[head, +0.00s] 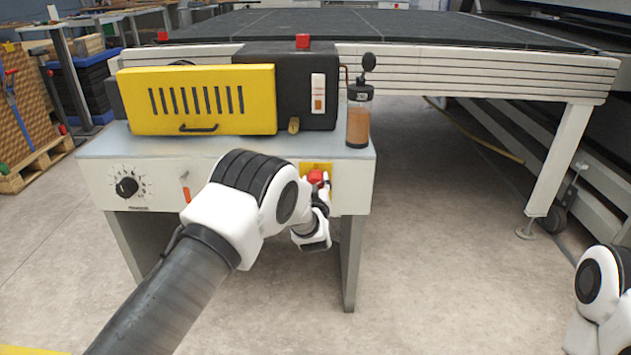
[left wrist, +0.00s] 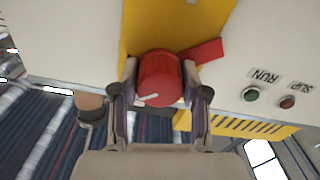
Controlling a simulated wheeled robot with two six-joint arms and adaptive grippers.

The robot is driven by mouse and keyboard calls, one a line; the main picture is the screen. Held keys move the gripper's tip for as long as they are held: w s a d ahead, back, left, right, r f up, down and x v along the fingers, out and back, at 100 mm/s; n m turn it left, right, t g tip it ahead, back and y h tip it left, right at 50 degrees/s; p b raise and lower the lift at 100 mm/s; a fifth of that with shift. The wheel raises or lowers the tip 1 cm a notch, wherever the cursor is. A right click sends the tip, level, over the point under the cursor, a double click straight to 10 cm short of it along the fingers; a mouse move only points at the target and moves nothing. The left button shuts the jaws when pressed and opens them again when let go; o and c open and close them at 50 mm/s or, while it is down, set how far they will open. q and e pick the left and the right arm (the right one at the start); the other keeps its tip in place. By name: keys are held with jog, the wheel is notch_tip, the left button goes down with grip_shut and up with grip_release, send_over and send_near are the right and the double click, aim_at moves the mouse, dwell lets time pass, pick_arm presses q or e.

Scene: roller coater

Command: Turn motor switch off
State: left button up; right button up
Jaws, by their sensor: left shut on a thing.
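The motor switch is a round red knob (head: 316,176) on a yellow plate (head: 329,172), on the front panel of the white machine. In the left wrist view the red knob (left wrist: 160,82) fills the space between two fingers and carries a short white mark. A red lever-like part (left wrist: 206,52) sticks out beside it toward the right. My left gripper (head: 319,189) is at the panel, shut on the knob with a finger on either side. The fingers partly hide the knob in the head view. My right gripper is out of view.
The front panel also has a black dial (head: 126,186) and an orange-red lever (head: 186,194). A yellow cover (head: 198,100) and a bottle of brown liquid (head: 358,122) are above. In the left wrist view, green (left wrist: 251,94) and dark red (left wrist: 287,102) indicators are beside the knob.

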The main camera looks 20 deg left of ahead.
pick_arm(q)
jog(key=n, duration=0.5)
jog(key=shift+p, duration=0.35)
jog(key=n, duration=0.5)
dwell(0.3)
jog(key=o, duration=1.1)
jog(key=shift+o, duration=0.2)
jog(key=v, duration=1.2)
